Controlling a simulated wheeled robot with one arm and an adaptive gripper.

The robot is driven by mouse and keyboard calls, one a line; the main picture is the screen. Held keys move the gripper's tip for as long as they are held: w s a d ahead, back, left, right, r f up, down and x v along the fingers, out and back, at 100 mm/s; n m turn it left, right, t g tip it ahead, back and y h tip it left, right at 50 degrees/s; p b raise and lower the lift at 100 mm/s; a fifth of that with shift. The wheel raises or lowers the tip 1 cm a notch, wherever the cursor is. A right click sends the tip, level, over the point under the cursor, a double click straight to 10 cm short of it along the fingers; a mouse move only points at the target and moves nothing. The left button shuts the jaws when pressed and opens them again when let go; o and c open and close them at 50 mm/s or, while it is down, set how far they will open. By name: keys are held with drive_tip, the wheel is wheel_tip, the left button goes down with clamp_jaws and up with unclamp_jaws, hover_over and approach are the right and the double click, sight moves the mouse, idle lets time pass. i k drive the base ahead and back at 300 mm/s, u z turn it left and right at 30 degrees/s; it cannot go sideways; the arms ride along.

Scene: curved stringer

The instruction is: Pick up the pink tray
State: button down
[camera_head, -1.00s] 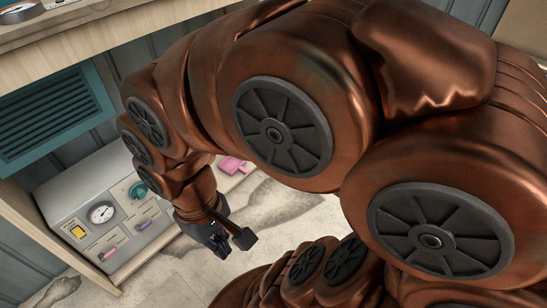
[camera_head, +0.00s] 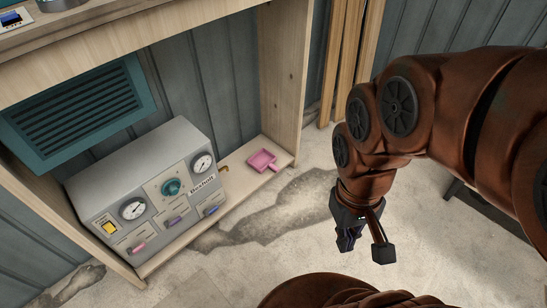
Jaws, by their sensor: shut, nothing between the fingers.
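The pink tray (camera_head: 262,160) is a small square dish with a short handle or spout at its lower right. It lies on the low wooden shelf (camera_head: 237,187), near the shelf's right end, and is in full view. My gripper (camera_head: 346,243) hangs to the right of the tray, out over the concrete floor and apart from the shelf. It points down, with its dark fingers together and nothing seen between them.
A grey control box (camera_head: 150,195) with gauges and knobs stands left of the tray on the same shelf. A wooden side panel (camera_head: 283,75) rises behind the tray. Wooden planks (camera_head: 350,60) lean at the wall. The floor (camera_head: 265,245) between shelf and gripper is clear.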

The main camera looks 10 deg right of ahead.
sight(263, 159)
drive_tip(key=z, duration=1)
drive_tip(key=i, duration=2.2)
drive_tip(key=u, duration=3.35)
